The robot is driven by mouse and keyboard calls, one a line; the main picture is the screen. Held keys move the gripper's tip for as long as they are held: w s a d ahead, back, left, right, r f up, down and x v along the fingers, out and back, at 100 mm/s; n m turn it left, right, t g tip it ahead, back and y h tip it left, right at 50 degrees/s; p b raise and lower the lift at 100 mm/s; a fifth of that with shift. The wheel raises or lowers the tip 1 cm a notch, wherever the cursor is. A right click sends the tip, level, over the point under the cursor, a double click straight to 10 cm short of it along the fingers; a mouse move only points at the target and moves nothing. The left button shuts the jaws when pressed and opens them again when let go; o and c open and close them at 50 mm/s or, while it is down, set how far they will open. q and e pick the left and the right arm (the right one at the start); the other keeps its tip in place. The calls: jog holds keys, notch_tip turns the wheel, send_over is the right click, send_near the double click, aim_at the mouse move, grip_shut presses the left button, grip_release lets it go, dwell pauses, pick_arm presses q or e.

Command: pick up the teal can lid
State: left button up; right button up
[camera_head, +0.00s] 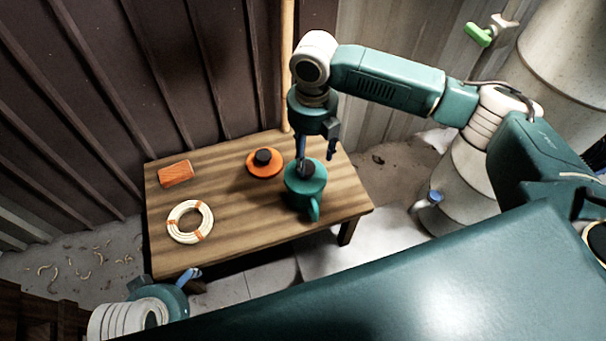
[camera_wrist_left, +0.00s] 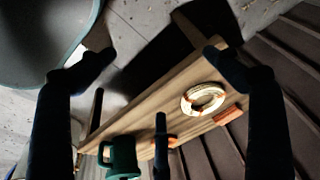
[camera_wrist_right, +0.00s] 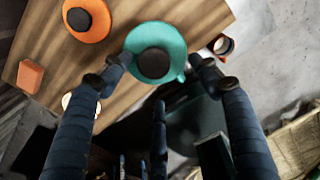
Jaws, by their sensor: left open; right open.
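The teal can lid (camera_head: 306,184) is a round disc with a black knob, on top of a teal can with a handle (camera_head: 314,210) near the table's right end. In the right wrist view the lid (camera_wrist_right: 150,33) shows just ahead of my fingertips. My right gripper (camera_head: 315,154) is open and points down over the lid, close to the knob; contact cannot be told. Its fingers (camera_wrist_right: 158,75) are spread to either side of the lid's near edge in the right wrist view. My left gripper (camera_head: 190,277) is open and empty, low in front of the table; its fingers (camera_wrist_left: 163,70) are wide apart.
The wooden table (camera_head: 235,210) also holds an orange lid with a black knob (camera_head: 259,171), an orange block (camera_head: 175,173) and a pale coil with orange bands (camera_head: 173,225). A brown ribbed wall (camera_head: 190,70) stands behind. The table's middle is clear.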

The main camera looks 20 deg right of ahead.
aim_at(306, 167)
jog(key=f, duration=0.2)
jog(key=f+b, duration=0.1)
jog(key=f, duration=0.1)
jog(key=f+b, duration=0.1)
jog(key=f, duration=0.1)
jog(key=shift+w+a+f, duration=0.3)
jog(key=shift+a+f, duration=0.05)
jog(key=shift+f, duration=0.05)
jog(key=shift+r, duration=0.1)
jog(key=c, duration=1.3)
